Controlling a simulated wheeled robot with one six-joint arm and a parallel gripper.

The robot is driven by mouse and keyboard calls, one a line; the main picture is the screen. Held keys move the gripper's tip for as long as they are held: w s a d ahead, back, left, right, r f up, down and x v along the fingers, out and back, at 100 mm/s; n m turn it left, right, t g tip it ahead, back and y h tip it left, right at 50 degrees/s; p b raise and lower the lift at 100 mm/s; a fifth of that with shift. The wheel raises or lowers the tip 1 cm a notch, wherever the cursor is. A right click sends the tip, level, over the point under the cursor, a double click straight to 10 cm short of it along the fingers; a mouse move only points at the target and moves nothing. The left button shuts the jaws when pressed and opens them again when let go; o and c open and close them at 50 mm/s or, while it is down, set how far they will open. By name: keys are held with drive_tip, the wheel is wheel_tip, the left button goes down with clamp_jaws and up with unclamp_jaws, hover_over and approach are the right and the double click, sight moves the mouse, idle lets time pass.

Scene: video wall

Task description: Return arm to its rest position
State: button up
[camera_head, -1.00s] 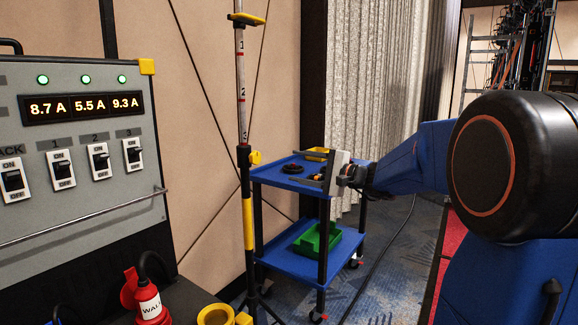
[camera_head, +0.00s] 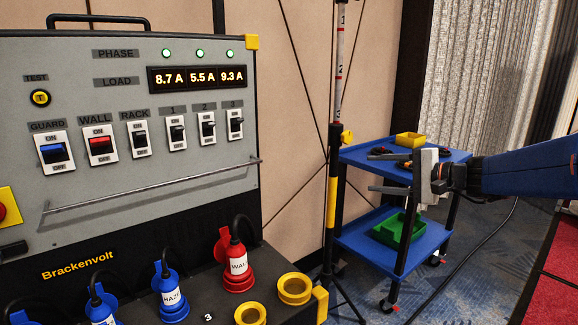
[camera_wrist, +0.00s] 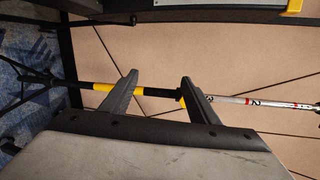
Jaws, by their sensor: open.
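My gripper (camera_head: 370,172) is at the end of my blue arm (camera_head: 530,168), which reaches in from the right edge of the head view. The two dark fingers point left and stand apart, with nothing between them. In the head view the gripper overlaps the blue cart (camera_head: 430,238); how far apart they are in depth is unclear. In the wrist view the open fingers (camera_wrist: 160,78) show in front of a striped pole (camera_wrist: 110,88), which crosses behind them; they do not appear to grip it.
A grey power panel (camera_head: 130,190) with switches and a red WALL plug (camera_head: 237,268) stands on the left. The striped pole (camera_head: 333,203) on a tripod stands between panel and cart. The cart carries a yellow bin (camera_head: 410,139) and a green bin (camera_head: 390,232). A cable crosses the carpet.

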drive_tip(key=s+a+f+n+g+h, duration=0.25)
drive_tip(key=s+f, duration=0.35)
drive_tip(key=s, duration=0.3)
drive_tip(key=s+a+f+n+g+h, duration=0.1)
drive_tip(key=s+a+f+n+g, duration=0.3)
drive_tip(key=s, duration=0.6)
drive_tip(key=s+d+f+n+h, duration=0.4)
drive_tip(key=s+d+f+h, duration=0.3)
drive_tip(key=s, duration=0.6)
wheel_tip(320, 180, down, 3)
drive_tip(key=shift+s+d+r, duration=0.2)
drive_tip(key=shift+d, duration=0.75)
